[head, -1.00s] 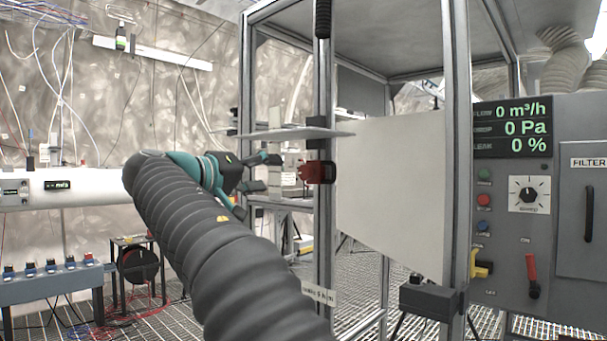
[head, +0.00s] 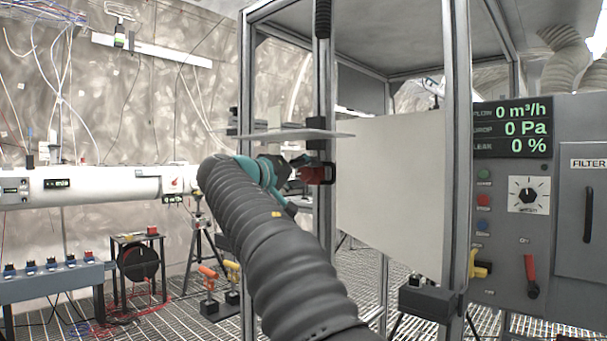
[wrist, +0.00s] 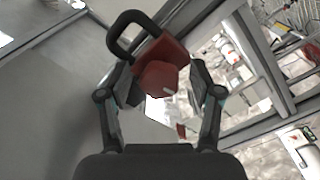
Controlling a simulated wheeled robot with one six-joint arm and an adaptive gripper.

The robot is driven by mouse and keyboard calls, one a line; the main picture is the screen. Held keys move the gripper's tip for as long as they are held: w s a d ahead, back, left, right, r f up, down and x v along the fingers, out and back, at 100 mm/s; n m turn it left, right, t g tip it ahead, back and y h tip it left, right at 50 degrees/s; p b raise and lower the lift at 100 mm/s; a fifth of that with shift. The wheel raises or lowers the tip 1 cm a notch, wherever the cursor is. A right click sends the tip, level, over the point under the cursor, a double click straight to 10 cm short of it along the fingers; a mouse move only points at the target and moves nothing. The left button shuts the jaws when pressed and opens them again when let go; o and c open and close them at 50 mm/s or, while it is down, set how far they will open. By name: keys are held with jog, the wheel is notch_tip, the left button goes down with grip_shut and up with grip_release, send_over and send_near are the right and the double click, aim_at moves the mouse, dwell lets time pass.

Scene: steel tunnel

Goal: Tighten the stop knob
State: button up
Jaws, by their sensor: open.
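The stop knob is a red faceted knob (wrist: 160,78) with a pale mark, on a red block with a black loop handle (wrist: 130,35) in the wrist view. In the head view the red stop block (head: 313,175) sits on the upright post of the metal frame, just under a thin plate. My gripper (wrist: 159,90) is open, with one finger on each side of the knob. I cannot tell whether the fingers touch it. In the head view my gripper (head: 290,172) is right beside the block, which it partly hides.
The thin plate (head: 285,134) juts out just above my gripper. The metal frame post (head: 325,90) and a pale panel (head: 390,190) stand to the right. A grey control cabinet (head: 570,230) is at far right. A tripod and small coloured fixtures stand on the grating at left.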

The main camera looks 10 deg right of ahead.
jog(key=c, duration=1.2)
jog(key=shift+o, duration=0.2)
jog(key=m+b, duration=0.2)
jog(key=shift+f+m, duration=0.15)
jog(key=shift+m, duration=0.25)
jog(key=m+b, duration=0.1)
jog(key=m, duration=0.1)
jog(key=shift+m, duration=0.4)
jog(key=m+b, duration=0.1)
jog(key=m, duration=0.4)
jog(key=shift+m+b, duration=0.3)
jog(key=shift+b, duration=0.1)
